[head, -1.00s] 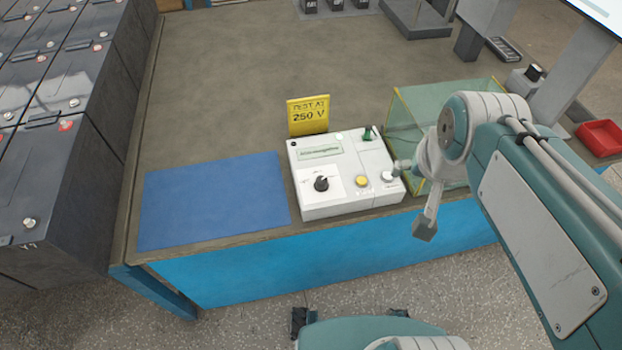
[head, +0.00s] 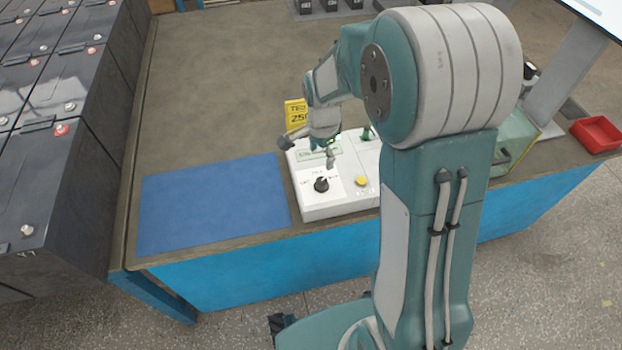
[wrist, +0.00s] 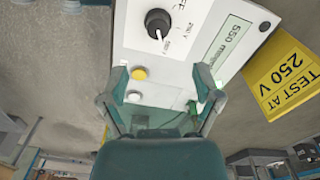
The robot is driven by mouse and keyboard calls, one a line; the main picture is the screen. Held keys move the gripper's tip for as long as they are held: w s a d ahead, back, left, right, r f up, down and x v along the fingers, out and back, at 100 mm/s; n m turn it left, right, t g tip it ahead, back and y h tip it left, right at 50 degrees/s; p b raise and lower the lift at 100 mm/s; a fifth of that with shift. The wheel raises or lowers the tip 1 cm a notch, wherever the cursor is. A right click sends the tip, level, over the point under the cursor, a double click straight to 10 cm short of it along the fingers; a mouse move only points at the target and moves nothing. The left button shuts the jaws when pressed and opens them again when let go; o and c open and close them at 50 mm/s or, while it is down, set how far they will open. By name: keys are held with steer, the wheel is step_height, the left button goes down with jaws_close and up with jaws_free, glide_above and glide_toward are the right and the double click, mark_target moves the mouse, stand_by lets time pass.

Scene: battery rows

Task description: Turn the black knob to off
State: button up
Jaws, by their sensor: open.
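The black knob (head: 321,184) sits on the white front panel of the tester box (head: 312,206), with printed marks around it.
A yellow "TEST AT 250 V" sign (wrist: 283,78) stands behind the box. A blue mat (head: 210,203) lies to its left, clear. A green-tinted clear enclosure (head: 512,145) is at the right, partly hidden by my arm. A red tray (head: 596,135) is farther right. Batteries (head: 60,150) stand at the left.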

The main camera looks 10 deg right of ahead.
mark_target(322, 180)
step_height(322, 180, down, 11)
steer(key=shift+d+r, duration=0.15)
steer(key=shift+r, duration=0.05)
stand_by(0.3)
jaws_close()
